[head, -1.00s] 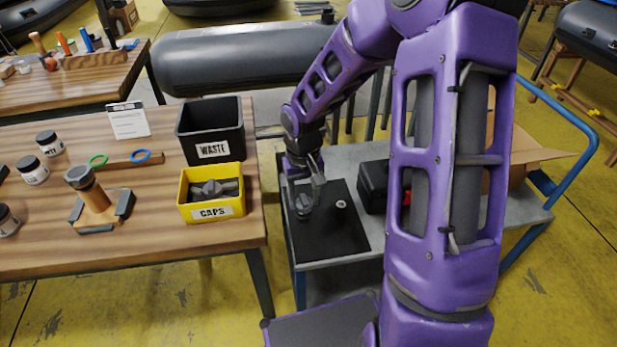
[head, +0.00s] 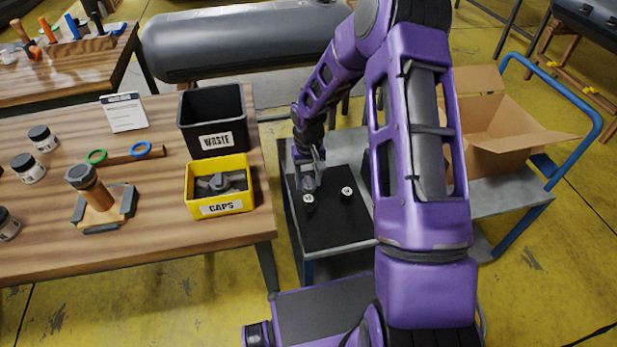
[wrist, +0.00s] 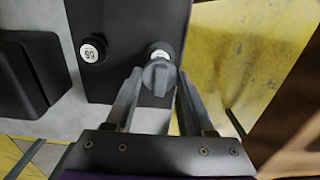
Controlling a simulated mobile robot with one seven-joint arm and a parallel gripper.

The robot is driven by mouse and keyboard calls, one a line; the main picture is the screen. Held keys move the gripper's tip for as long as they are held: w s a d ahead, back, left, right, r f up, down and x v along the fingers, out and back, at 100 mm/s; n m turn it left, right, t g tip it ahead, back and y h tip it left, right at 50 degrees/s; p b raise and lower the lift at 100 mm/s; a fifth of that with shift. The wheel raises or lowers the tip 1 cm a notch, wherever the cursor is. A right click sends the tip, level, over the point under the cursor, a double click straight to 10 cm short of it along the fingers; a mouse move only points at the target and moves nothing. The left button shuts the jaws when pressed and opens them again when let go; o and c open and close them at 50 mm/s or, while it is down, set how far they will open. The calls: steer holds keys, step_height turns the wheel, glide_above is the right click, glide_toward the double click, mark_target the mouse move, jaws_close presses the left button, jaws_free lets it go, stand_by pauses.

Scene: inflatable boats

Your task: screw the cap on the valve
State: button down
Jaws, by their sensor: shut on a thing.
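My gripper (head: 313,168) is over the dark mat (head: 330,230) on the grey cart. It is shut on a grey cap (wrist: 158,77), which has a raised grip bar; the cap also shows in the head view (head: 309,184). Just beyond the cap in the wrist view is a round valve (wrist: 161,50) with a white face, partly hidden by the cap. It shows in the head view (head: 308,199) just below the cap. A second dark valve (wrist: 92,51) with a white numbered face stands to its left, and right of it in the head view (head: 347,192).
A yellow CAPS bin (head: 220,207) with grey caps and a black WASTE bin (head: 214,138) stand on the wooden bench (head: 150,245) at left. A black box (wrist: 38,72) is beside the mat. An open cardboard box (head: 495,140) sits at the cart's right.

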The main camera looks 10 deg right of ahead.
mark_target(308, 199)
steer(key=shift+f+b, duration=1.35)
steer(key=shift+f, duration=0.85)
steer(key=shift+f+b, duration=0.65)
steer(key=shift+f, duration=0.3)
stand_by(1.9)
steer(key=m, duration=0.5)
steer(key=shift+m, duration=0.4)
steer(key=m, duration=0.5)
steer(key=shift+m, duration=0.3)
steer(key=m, duration=0.5)
steer(key=shift+m, duration=0.4)
steer(key=shift+p, duration=0.3)
